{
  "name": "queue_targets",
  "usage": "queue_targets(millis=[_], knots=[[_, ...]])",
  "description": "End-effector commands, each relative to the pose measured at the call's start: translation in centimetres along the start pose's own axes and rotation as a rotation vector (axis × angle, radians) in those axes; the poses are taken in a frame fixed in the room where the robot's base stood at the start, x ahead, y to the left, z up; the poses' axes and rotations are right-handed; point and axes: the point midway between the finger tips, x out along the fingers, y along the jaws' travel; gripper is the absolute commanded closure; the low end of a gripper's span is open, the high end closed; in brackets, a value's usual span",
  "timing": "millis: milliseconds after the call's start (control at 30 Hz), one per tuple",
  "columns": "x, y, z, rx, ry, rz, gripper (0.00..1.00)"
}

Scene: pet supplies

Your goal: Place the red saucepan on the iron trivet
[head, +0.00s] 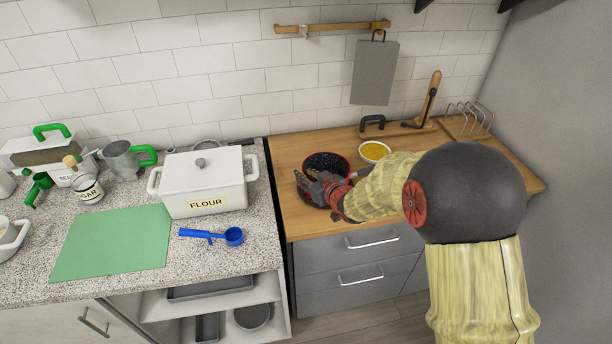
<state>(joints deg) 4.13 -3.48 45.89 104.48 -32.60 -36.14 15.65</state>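The red saucepan (326,160) is on the wooden counter in the head view, with a red rim and a dark speckled inside. My gripper (304,186) is low at the pan's near left side and overlaps its front in the picture. The fingers and any pan handle are too small and overlapped to tell whether they grip. I cannot clearly make out the iron trivet. A dark looped piece (372,122) stands at the back of the wooden counter, but I cannot tell what it is.
A bowl of yellow food (374,151) is just right of the pan. A white flour box (203,182), a blue scoop (212,236) and a green mat (112,243) are on the speckled counter. A wire rack (470,118) is at the back right. Some wooden surface shows left of the pan.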

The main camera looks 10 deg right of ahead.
Motion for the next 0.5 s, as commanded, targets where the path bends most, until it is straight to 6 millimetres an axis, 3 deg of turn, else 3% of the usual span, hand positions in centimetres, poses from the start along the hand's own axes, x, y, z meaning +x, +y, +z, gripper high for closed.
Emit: queue_targets(millis=[167,500], knots=[[-2.4,0.1,-0.2,0.001,0.000,0.002,0.77],[-9.2,0.1,-0.2,0.001,0.000,0.002,0.77]])
